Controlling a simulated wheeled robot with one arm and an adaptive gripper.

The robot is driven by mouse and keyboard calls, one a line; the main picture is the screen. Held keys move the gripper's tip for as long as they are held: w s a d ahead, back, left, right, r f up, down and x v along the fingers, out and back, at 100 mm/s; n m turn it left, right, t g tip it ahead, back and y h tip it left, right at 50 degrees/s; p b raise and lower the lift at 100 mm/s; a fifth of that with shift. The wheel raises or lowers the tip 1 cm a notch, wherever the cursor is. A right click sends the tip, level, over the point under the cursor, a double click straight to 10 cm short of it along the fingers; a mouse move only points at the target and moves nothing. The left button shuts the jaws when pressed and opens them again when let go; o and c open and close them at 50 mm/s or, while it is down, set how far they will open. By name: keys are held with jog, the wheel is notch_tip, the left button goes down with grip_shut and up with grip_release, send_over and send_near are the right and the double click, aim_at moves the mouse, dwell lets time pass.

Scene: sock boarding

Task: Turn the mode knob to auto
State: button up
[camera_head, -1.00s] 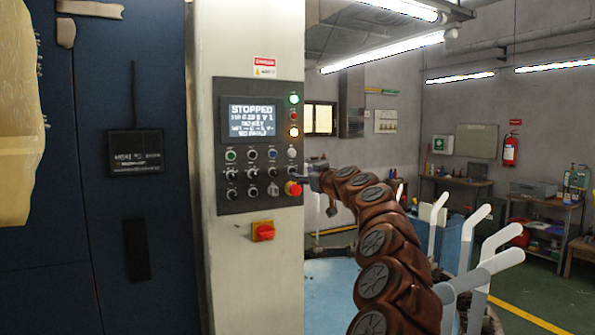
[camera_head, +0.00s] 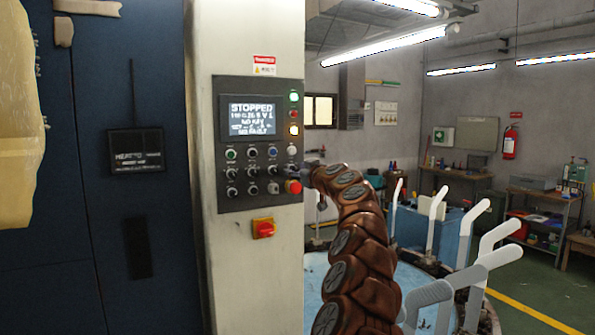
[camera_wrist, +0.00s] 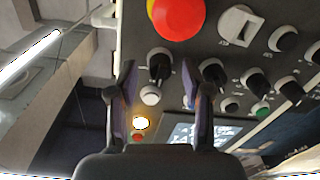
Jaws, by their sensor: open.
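The dark control panel (camera_head: 222,180) carries rows of buttons and black selector knobs; their labels are too small to read, so I cannot tell which is marked as the mode knob. In the wrist view, a black knob (camera_wrist: 160,62) lies between and just beyond my gripper's (camera_wrist: 163,78) two spread fingers, with no clear contact. Another black knob (camera_wrist: 213,72) is just right of the right finger. In the head view, my gripper (camera_head: 298,171) is at the panel's right edge, just above the red emergency stop, hiding the knob there. The gripper is open and empty.
The red emergency stop (camera_wrist: 177,15) and a grey key switch (camera_wrist: 238,24) are close to the fingers. The screen (camera_head: 251,118) reads STOPPED. A red rotary switch (camera_head: 263,229) sits below the panel.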

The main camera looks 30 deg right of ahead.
grip_shut()
dwell(0.4)
jog(key=shift+f+b, duration=0.2)
jog(key=shift+b, duration=0.15)
jog(key=m+b, duration=0.3)
jog(key=m, duration=0.3)
jog(key=shift+r+m+b, duration=0.15)
jog(key=shift+m+b, duration=0.2)
jog(key=shift+m, duration=1.15)
